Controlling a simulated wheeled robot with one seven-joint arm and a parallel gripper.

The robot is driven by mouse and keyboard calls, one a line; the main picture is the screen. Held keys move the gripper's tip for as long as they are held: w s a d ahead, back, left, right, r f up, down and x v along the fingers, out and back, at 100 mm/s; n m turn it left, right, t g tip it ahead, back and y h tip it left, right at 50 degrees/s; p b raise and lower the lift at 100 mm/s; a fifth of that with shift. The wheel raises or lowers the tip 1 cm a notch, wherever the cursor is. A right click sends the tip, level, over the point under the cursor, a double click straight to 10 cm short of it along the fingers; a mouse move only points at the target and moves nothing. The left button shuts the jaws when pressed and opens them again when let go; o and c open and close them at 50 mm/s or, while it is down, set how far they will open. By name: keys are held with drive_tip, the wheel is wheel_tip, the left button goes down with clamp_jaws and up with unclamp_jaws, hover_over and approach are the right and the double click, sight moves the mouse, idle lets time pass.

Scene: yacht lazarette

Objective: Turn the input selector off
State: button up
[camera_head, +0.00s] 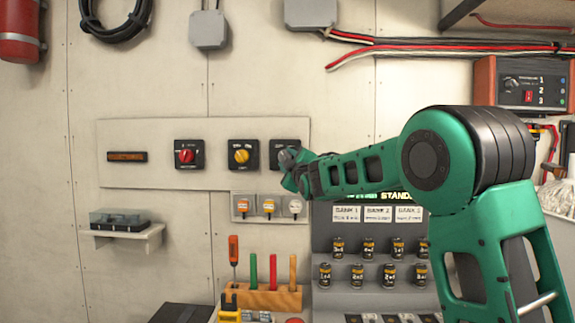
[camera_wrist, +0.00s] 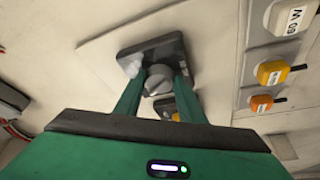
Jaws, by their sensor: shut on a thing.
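Three dark rotary switches sit in a row on a pale wall panel (camera_head: 150,174). The left one has a red knob (camera_head: 186,156), the middle one a yellow knob (camera_head: 241,156). The right switch (camera_head: 279,147) has a grey knob, which shows in the wrist view (camera_wrist: 158,80) in front of its dark plate (camera_wrist: 135,62). My gripper (camera_head: 291,162) is at this right switch, its two fingers (camera_wrist: 158,88) shut on either side of the grey knob. The labels are too small to read, and my gripper partly hides this switch in the head view.
A small plate with several knobs or plugs (camera_head: 268,206) is just below the switches. A bank rack (camera_head: 330,240) stands lower right, and a wooden tool holder (camera_head: 262,299) lower left of it. A small shelf (camera_head: 125,236) juts out at left.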

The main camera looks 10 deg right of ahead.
drive_tip(key=o, duration=1)
drive_tip(key=shift+a+f, duration=0.15)
drive_tip(key=shift+a, duration=0.05)
drive_tip(key=shift+o, duration=0.2)
drive_tip(key=shift+d, duration=0.1)
drive_tip(key=s+f, duration=0.2)
drive_tip(key=s, duration=0.8)
drive_tip(key=shift+s+d, duration=0.15)
drive_tip(key=shift+s, duration=0.05)
